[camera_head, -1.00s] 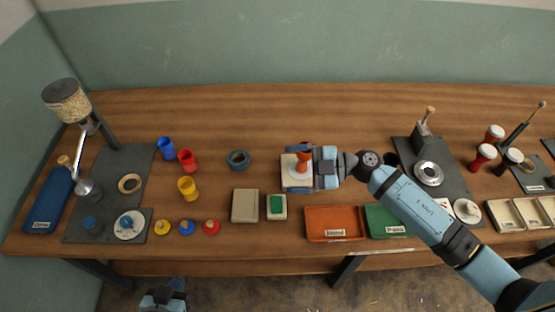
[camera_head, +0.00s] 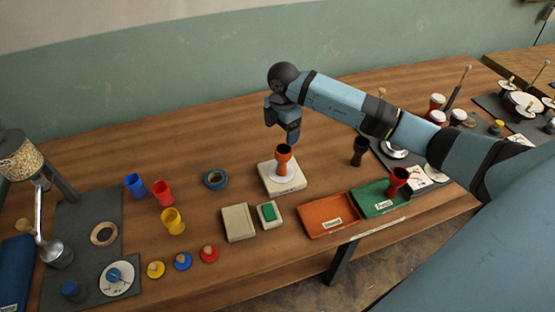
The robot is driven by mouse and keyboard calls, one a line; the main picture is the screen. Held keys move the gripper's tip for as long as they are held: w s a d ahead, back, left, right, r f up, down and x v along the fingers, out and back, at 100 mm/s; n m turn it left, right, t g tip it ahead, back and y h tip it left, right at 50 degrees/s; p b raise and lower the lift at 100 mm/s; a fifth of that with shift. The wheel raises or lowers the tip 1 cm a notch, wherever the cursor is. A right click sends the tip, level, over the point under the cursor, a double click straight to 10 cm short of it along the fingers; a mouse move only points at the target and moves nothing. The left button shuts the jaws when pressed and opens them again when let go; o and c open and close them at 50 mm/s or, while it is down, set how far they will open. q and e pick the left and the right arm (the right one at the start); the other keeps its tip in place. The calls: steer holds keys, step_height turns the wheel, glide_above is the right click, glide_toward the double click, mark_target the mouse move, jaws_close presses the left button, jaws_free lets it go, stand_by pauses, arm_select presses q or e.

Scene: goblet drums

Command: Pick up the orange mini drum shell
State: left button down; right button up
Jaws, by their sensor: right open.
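The orange mini drum shell (camera_head: 284,162) stands upright on a white round disc (camera_head: 280,172) on a cream block (camera_head: 283,187) in the middle of the table. Its dark opening faces up. My right gripper (camera_head: 291,136) is open and empty. It points down just above and behind the shell, and in the picture its fingertips come close to the shell's rim. I cannot tell whether they touch. My left gripper is out of view.
Blue (camera_head: 135,185), red (camera_head: 163,194) and yellow (camera_head: 173,221) cups stand to the left. A dark shell (camera_head: 360,151) stands to the right. An orange tray (camera_head: 328,214) and a green tray (camera_head: 374,205) with a red shell (camera_head: 398,181) lie in front. The table behind the block is clear.

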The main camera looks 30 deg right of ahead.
mark_target(282, 150)
step_height(282, 150, down, 6)
steer(key=shift+f+p, duration=0.15)
steer(key=shift+p, duration=0.15)
step_height(282, 150, down, 4)
steer(key=shift+s+f+p, duration=0.1)
steer(key=shift+f+p, duration=0.05)
steer(key=shift+p, duration=0.5)
steer(key=shift+f, duration=0.5)
steer(key=c, duration=1.1)
steer(key=shift+r, duration=0.1)
